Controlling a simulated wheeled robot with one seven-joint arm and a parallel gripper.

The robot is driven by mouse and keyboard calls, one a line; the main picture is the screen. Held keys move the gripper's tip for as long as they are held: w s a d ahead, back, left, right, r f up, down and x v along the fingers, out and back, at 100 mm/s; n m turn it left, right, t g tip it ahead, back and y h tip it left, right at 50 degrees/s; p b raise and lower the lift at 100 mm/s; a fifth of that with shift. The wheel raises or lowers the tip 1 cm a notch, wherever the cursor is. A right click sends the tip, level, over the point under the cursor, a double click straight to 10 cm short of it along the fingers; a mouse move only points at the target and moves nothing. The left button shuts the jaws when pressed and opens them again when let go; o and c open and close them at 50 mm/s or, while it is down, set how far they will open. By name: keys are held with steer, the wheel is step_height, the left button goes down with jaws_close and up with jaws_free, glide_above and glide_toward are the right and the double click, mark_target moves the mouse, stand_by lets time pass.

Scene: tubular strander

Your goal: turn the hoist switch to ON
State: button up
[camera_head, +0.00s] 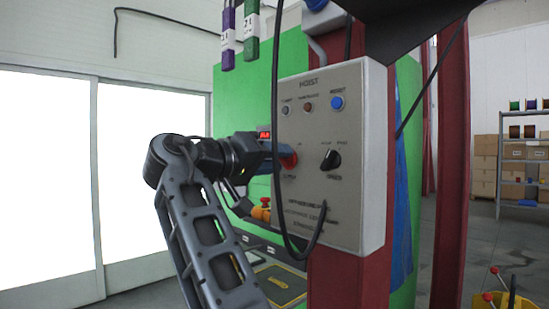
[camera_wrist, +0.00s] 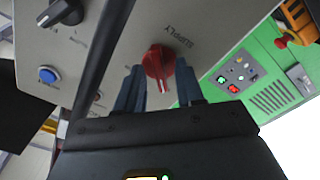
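The grey hoist box (camera_head: 345,215) is marked HOIST and stands at the centre of the head view. Its red rotary switch (camera_head: 289,161) is at the left of the panel, partly covered by my gripper (camera_head: 276,152). In the wrist view the red switch (camera_wrist: 158,60) sits beside the word SUPPLY, with a pale mark on its handle. My gripper (camera_wrist: 160,82) has one finger on each side of the switch. A gap shows on the right; whether the left finger touches is unclear. The switch's position labels are too small to read.
A black speed knob (camera_head: 331,159) and a blue reset button (camera_head: 337,102) are on the same panel. A black cable (camera_head: 275,120) hangs across the panel, close to my gripper. A green machine (camera_wrist: 250,75) stands behind.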

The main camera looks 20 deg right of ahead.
steer(key=shift+c, duration=0.2)
jaws_close()
steer(key=shift+m+b, duration=0.3)
steer(key=shift+b, duration=0.05)
steer(key=m+b, duration=0.3)
steer(key=shift+f+m, duration=0.15)
steer(key=shift+m, duration=0.15)
steer(key=m+b, duration=0.2)
steer(key=m, duration=0.2)
steer(key=shift+m+b, duration=0.3)
steer(key=shift+b, duration=0.1)
steer(key=m+b, duration=0.2)
steer(key=m, duration=0.2)
steer(key=shift+m, duration=0.3)
steer(key=shift+m+b, duration=0.95)
steer(key=shift+m, duration=1.35)
